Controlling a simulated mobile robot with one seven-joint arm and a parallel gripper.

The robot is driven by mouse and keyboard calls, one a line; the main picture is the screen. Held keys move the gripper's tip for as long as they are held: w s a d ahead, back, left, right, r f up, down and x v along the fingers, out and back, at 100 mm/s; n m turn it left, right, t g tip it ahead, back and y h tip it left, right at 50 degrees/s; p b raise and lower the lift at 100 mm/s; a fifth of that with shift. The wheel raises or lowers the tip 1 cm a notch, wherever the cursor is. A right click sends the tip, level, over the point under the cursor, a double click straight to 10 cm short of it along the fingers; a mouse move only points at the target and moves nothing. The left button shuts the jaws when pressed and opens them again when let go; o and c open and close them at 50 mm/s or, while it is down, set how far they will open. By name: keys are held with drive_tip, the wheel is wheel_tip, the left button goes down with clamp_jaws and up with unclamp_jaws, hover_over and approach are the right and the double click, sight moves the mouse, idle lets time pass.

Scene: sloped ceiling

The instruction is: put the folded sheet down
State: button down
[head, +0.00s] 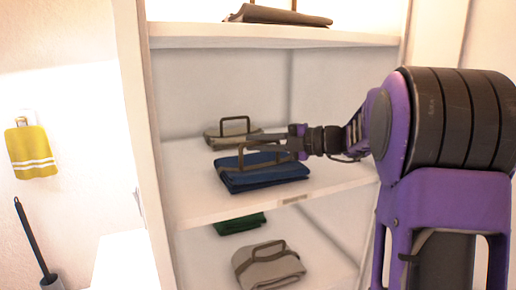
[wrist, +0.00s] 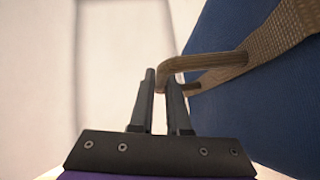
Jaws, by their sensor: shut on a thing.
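A folded blue sheet (head: 262,176) with a brown strap handle is at the middle shelf (head: 190,203), near its front edge. I cannot tell whether its underside touches the shelf. My gripper (head: 262,141) reaches in from the right, above the sheet, and is shut on its handle. In the wrist view the handle's bar (wrist: 205,62) runs into the gap between the fingertips (wrist: 161,85). The blue cloth (wrist: 230,85) and the woven strap (wrist: 275,40) fill the right side of that view. Part of the handle is hidden by the fingers.
A beige folded sheet (head: 217,138) stands behind the blue one. Another dark folded sheet (head: 280,16) is on the top shelf (head: 175,36). Below are a green folded cloth (head: 239,223) and a beige handled bundle (head: 268,271). The left upright (head: 140,110) borders the shelves.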

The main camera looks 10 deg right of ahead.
sight(287, 163)
drive_tip(key=shift+f, duration=0.1)
drive_tip(key=c, duration=0.9)
unclamp_jaws()
drive_tip(key=shift+f, duration=0.1)
drive_tip(key=shift+s+d+r, duration=0.15)
drive_tip(key=shift+d+r, duration=0.05)
drive_tip(key=shift+d, duration=0.1)
drive_tip(key=p+v, duration=0.1)
drive_tip(key=v, duration=0.6)
drive_tip(key=shift+f, duration=0.1)
drive_tip(key=shift+a, duration=0.1)
